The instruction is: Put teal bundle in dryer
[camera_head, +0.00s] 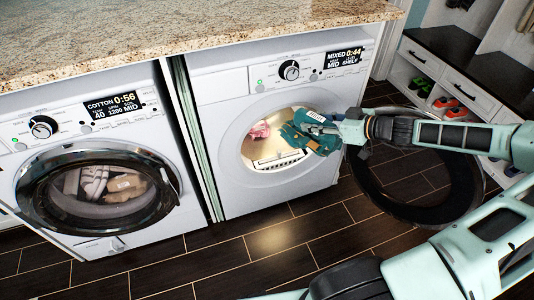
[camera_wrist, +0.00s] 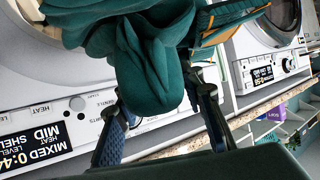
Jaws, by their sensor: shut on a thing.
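The teal bundle (camera_head: 312,133) is at the right side of the open dryer mouth in the head view. It is a folded dark teal cloth with orange trim and a white tag. My gripper (camera_head: 326,130) is shut on it. In the wrist view the bundle (camera_wrist: 135,50) hangs between the two fingers of my gripper (camera_wrist: 165,105). The dryer (camera_head: 232,108) is the right machine, with a display reading MIXED 0:44. Its round door (camera_head: 464,190) stands swung open to the right. Inside the drum are a pink item (camera_head: 260,130) and a light slatted piece (camera_head: 278,161).
A closed washer (camera_head: 62,128) with laundry behind its glass stands at left, its display reading COTTON 0:56. A granite counter (camera_head: 180,35) runs above both machines. Shelves with shoes (camera_head: 447,103) stand at right. The open door and my arm fill the space right of the dryer mouth.

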